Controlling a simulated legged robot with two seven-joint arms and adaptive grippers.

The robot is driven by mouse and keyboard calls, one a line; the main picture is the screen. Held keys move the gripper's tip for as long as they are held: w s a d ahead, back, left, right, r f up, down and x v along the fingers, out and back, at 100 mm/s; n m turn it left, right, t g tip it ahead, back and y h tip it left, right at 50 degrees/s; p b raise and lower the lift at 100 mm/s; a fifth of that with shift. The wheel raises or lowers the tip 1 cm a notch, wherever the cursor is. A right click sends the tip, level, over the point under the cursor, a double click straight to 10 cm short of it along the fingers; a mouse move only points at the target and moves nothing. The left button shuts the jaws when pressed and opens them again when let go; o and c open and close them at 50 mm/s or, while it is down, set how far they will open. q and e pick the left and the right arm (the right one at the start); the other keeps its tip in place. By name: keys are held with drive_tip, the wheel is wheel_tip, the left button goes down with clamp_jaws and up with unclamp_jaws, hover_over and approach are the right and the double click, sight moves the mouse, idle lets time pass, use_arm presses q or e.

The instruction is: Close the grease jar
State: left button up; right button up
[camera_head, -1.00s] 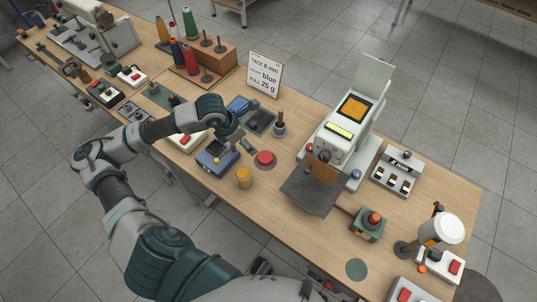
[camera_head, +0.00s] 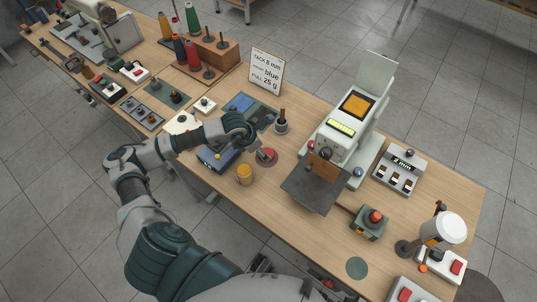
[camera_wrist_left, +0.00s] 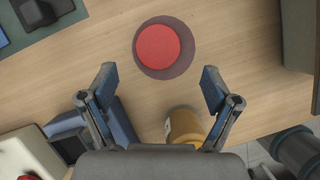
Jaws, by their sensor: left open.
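An amber-yellow jar (camera_head: 244,175) stands upright near the table's front edge; it also shows in the left wrist view (camera_wrist_left: 183,125), partly hidden by my gripper. A flat red disc (camera_wrist_left: 158,46), which looks like the jar's lid, lies on a dark round pad (camera_wrist_left: 188,63) behind the jar. My left gripper (camera_wrist_left: 158,80) is open and empty, its fingers apart in line with the disc. In the head view it hangs over the disc and covers part of it. I cannot tell its height above the disc. My right gripper is not in view.
A blue-grey device (camera_head: 217,158) stands just left of the jar. A dark cup with a brown handle (camera_head: 281,124) stands behind the pad. The pale press machine (camera_head: 343,135) and its dark plate (camera_head: 312,187) stand to the right. Bare wood lies around the jar's front and right.

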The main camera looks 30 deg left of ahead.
use_arm(q)
drive_tip(key=shift+a+f, duration=0.2)
drive_tip(key=shift+a, duration=0.35)
drive_tip(key=x, duration=0.4)
drive_tip(key=shift+w+d+f, duration=0.1)
drive_tip(key=shift+w+d, duration=0.2)
drive_tip(key=shift+d, duration=0.1)
drive_tip(key=shift+d+f, duration=0.15)
drive_tip(key=shift+d, duration=0.25)
drive_tip(key=shift+a, duration=0.1)
drive_tip(key=shift+a+f, duration=0.1)
drive_tip(key=shift+a, duration=0.3)
drive_tip(key=c, duration=0.8)
drive_tip(key=shift+d, duration=0.1)
drive_tip(key=shift+c, duration=0.2)
